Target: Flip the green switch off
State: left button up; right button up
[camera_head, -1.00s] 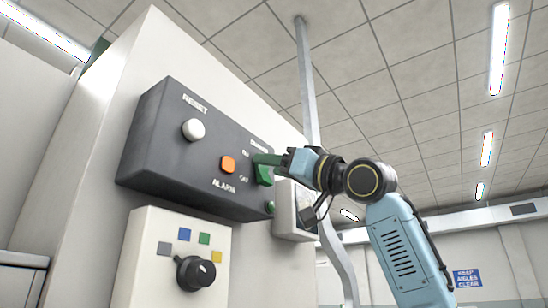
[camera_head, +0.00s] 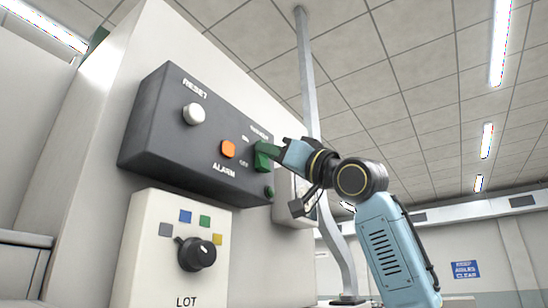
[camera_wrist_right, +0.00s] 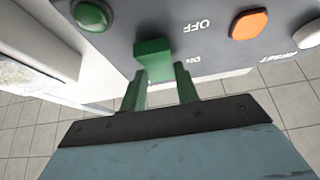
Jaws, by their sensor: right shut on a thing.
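The green switch (camera_head: 262,156) is at the right end of the dark control box, beside the small ON and OFF labels. In the head view, ON is the upper label and OFF the lower. My right gripper (camera_head: 271,149) is at the switch, coming from the right. In the right wrist view the switch (camera_wrist_right: 153,50) sits between the tips of the two green fingers of my right gripper (camera_wrist_right: 160,75), which is shut on it. The fingers partly cover it, and its exact tilt is hard to tell. My left gripper is out of view.
The dark box (camera_head: 150,140) also carries a white RESET button (camera_head: 194,113), an orange ALARM button (camera_head: 228,149) and a round green button (camera_head: 269,192). Below is a pale panel (camera_head: 140,260) with a black LOT knob (camera_head: 197,254). A grey pipe (camera_head: 308,85) rises behind my arm.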

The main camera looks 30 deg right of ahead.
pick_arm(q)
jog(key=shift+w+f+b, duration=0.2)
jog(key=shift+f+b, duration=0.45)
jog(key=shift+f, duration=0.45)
pick_arm(e)
jog(key=shift+f+t+y, duration=0.3)
jog(key=shift+t, duration=0.9)
jog(key=o, duration=1)
jog(key=shift+f, duration=0.1)
